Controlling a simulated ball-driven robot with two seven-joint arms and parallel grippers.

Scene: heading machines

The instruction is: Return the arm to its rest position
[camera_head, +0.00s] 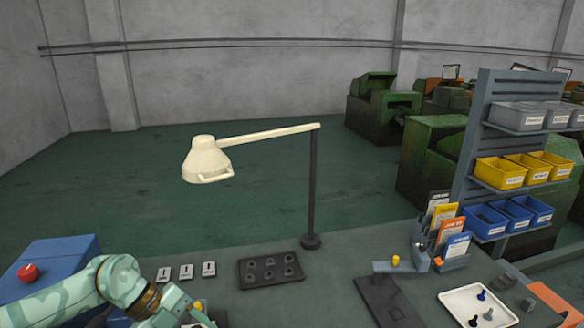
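My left arm (75,297), pale green with a camouflage pattern, comes in from the lower left over the bench. My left gripper (192,316) is at the bottom edge of the picture, in front of the dark tray with sockets, and partly cut off. A small yellow piece (198,304) shows beside its fingers; I cannot tell whether it is held. The finger opening is not clear. My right arm and gripper are not in view.
A cream lamp (205,161) stands on a dark post (312,190). Around are a blue box with red button (29,272), a socketed tray (270,270), a yellow-topped fixture (395,262), a white tray (455,297), colored cards (456,246) and a bin rack (470,130).

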